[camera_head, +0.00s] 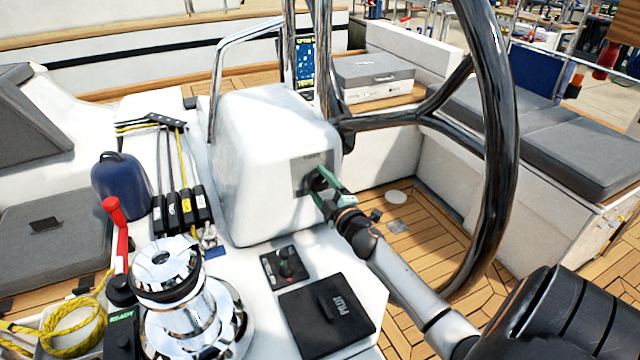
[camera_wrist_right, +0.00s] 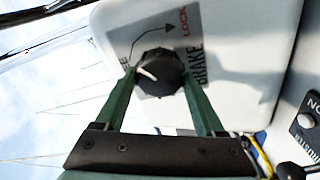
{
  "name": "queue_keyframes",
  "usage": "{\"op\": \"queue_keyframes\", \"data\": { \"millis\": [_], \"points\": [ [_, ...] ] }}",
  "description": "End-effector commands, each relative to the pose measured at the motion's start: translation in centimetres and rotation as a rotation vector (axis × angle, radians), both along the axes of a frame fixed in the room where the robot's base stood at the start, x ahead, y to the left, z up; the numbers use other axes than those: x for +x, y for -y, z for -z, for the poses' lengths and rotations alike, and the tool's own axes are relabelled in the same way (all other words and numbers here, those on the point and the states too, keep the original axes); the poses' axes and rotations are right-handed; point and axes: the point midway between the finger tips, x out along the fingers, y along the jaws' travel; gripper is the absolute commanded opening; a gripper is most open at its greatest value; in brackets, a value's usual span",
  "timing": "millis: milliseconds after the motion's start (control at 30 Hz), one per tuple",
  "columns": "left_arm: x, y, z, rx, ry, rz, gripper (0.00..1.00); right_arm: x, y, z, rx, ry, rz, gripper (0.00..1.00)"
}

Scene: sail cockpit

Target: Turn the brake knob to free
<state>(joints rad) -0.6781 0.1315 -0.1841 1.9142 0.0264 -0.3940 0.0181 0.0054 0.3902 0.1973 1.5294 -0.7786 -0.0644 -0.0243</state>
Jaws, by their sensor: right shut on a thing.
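The brake knob (camera_wrist_right: 162,66) is black and ridged, with a white pointer line. It sits on a grey label plate (camera_wrist_right: 190,45) reading BRAKE and LOCK, with a curved arrow. The white line points left in the right wrist view, toward lettering ending in E that the finger partly covers, and away from LOCK. My right gripper (camera_wrist_right: 159,80) has its green fingers on either side of the knob, shut on it. In the head view, the right gripper (camera_head: 328,187) reaches the knob on the side of the white pedestal (camera_head: 262,150). My left gripper is not in view.
A large dark steering wheel (camera_head: 497,130) stands right of my right arm. A chrome winch (camera_head: 170,275) and a red-handled lever (camera_head: 114,215) are at left. A small joystick panel (camera_head: 284,265) and a black PILOT cover (camera_head: 325,318) lie below the pedestal.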

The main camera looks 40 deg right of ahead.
Motion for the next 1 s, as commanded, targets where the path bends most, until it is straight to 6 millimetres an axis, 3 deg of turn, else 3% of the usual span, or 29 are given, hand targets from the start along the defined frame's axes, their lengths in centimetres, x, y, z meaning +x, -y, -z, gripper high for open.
{"op": "queue_keyframes", "data": {
  "millis": [600,1000],
  "points": [
    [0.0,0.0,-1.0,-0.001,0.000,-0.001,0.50,-0.1,0.1,0.2,-0.551,-0.177,-0.049,0.16],
    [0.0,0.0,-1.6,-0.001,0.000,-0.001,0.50,-0.1,0.2,0.3,-0.798,-0.257,-0.070,0.16]
  ]
}}
